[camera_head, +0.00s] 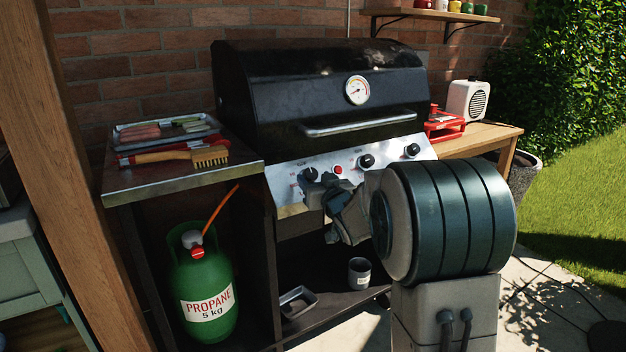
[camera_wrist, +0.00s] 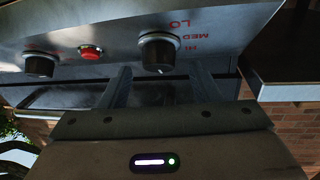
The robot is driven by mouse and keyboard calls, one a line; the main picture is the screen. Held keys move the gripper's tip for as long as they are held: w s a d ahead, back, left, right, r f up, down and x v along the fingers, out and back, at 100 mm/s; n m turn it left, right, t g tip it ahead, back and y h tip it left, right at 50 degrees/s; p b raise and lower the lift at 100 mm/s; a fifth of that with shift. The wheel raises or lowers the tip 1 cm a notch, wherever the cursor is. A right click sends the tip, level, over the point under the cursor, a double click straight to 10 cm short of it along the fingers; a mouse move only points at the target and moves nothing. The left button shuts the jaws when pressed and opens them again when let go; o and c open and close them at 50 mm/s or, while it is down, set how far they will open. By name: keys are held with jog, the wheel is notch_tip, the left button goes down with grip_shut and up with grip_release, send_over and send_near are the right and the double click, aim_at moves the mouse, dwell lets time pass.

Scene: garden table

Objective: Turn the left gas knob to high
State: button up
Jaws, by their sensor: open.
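The left gas knob (camera_head: 309,174) is a black round knob on the steel front panel (camera_head: 287,192) of the grill. In the wrist view, which is upside down, this knob (camera_wrist: 158,50) has red LO and MED lettering around it. My gripper (camera_head: 316,183) is close in front of the panel at the left knob, partly covering it in the head view. In the wrist view my gripper (camera_wrist: 160,72) is open, with one finger on each side of the knob's line. I cannot tell whether the fingers touch the knob or where its pointer stands.
A red button (camera_head: 337,170), a middle knob (camera_head: 366,161) and a right knob (camera_head: 412,150) share the panel. The lid (camera_head: 320,85) is closed. A side shelf (camera_head: 180,180) with trays and a brush is left, above a propane bottle (camera_head: 205,285). A wooden side table (camera_head: 482,138) is right.

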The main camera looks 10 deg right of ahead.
aim_at(310, 175)
jog(key=shift+w+a, duration=0.25)
jog(key=shift+w, duration=0.95)
jog(key=shift+c, duration=0.4)
jog(key=c, duration=0.9)
